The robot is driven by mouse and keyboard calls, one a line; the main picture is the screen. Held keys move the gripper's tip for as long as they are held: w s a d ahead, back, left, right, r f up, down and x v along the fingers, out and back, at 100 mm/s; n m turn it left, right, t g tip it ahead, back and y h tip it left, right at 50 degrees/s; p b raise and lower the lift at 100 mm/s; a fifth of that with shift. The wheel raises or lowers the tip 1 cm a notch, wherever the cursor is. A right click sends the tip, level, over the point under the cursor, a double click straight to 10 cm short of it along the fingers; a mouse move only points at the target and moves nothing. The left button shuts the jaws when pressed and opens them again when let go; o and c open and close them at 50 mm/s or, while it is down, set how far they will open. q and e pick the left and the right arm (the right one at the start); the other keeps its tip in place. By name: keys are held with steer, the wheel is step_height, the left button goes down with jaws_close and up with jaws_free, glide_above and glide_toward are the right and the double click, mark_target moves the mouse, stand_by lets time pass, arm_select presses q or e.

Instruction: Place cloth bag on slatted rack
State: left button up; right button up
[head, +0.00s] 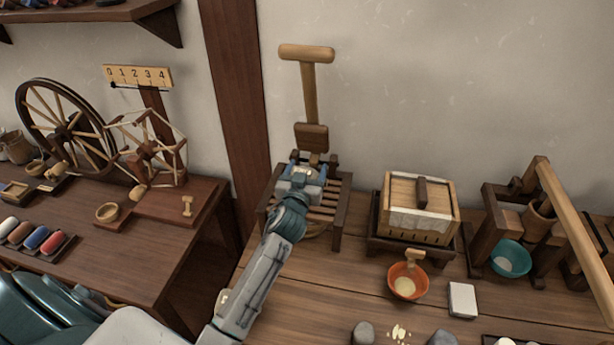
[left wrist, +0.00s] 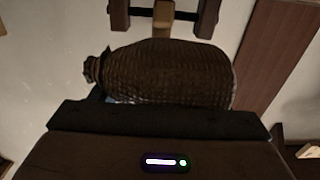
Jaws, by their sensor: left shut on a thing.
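The cloth bag (left wrist: 170,72) is a dark brown, woven, rounded bundle with a tied neck at its left end in the left wrist view. My left gripper (head: 302,174) is shut on it; the fingers are mostly hidden in the wrist view. The slatted rack (head: 328,205) is a dark wooden frame with several light slats, at the middle of the workbench in the head view. My left gripper is over the rack's back left part and hides some slats. The bag is mostly hidden by the gripper in the head view, so I cannot tell whether it touches the slats. My right gripper is out of view.
A long-handled wooden tool (head: 311,90) stands upright behind the rack. A lidded wooden box (head: 420,208) is to its right, with an orange bowl (head: 407,283) in front. A spinning wheel (head: 62,128) stands on the left table. A dark post (head: 235,90) rises behind.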

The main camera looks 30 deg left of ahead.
arm_select(q)
steer(key=shift+w+a, duration=0.1)
steer(key=shift+w, duration=0.2)
steer(key=shift+f, duration=1.8)
steer(key=shift+f+b, duration=0.15)
steer(key=shift+b, duration=0.2)
steer(key=o, duration=1.1)
steer(key=shift+o, duration=0.2)
